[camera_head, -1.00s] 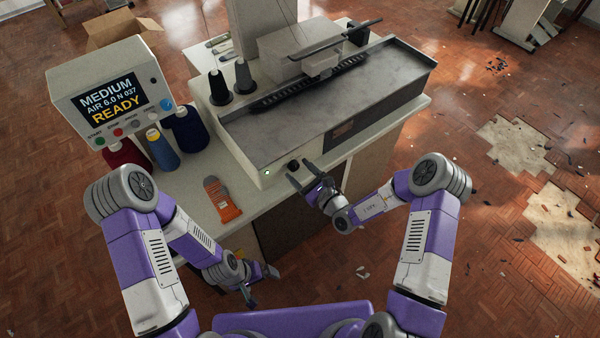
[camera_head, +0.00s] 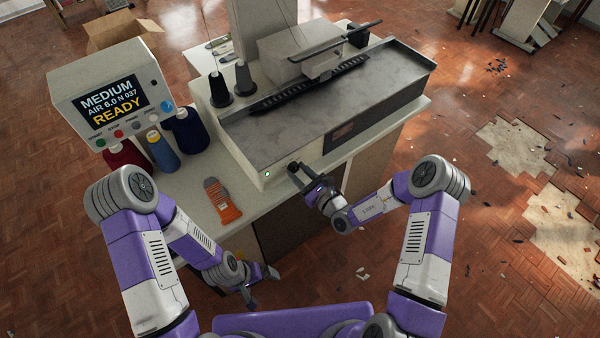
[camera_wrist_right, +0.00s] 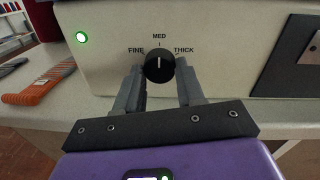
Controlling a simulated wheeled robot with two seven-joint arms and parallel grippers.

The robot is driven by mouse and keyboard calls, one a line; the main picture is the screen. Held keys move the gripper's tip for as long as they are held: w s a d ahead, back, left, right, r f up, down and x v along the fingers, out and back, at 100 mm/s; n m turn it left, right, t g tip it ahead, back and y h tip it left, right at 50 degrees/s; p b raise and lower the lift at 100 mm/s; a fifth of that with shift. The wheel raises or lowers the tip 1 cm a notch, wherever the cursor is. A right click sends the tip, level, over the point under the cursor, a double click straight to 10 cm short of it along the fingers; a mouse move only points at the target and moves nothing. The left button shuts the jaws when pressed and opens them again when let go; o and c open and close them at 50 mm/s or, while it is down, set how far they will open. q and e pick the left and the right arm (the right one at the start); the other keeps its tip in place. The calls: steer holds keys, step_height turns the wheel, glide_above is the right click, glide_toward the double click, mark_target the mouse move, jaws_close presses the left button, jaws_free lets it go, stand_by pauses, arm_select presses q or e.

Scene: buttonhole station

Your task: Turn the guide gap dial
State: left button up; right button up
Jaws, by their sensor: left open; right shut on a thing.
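The guide gap dial (camera_wrist_right: 160,66) is a round black knob on the front of the grey machine (camera_head: 330,105). Its white mark points up at MED, between the FINE and THICK labels. My right gripper (camera_wrist_right: 161,71) is shut on the dial, one finger on each side. In the head view the right gripper (camera_head: 299,169) reaches the machine's front face and its fingers partly hide the knob. My left gripper (camera_head: 262,289) is open and empty, low in front of the table. The display (camera_head: 112,100) reads MEDIUM, AIR 6.0 N 037, READY.
A green light (camera_wrist_right: 82,37) glows left of the dial. An orange-handled tool (camera_head: 222,202) lies on the table (camera_head: 195,185). Thread cones (camera_head: 188,130) stand at the left, beside the control box. A dark panel (camera_wrist_right: 290,60) sits right of the dial.

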steer(key=m+p, duration=0.3)
steer(key=m, duration=0.2)
steer(key=shift+m, duration=0.3)
steer(key=m+p, duration=0.2)
steer(key=m, duration=0.1)
steer(key=shift+a+t, duration=0.1)
steer(key=shift+t, duration=0.2)
steer(key=shift+m+p, duration=0.55)
steer(key=shift+m, duration=1.05)
steer(key=shift+s+f, duration=0.1)
steer(key=o, duration=1)
steer(key=shift+o, duration=0.2)
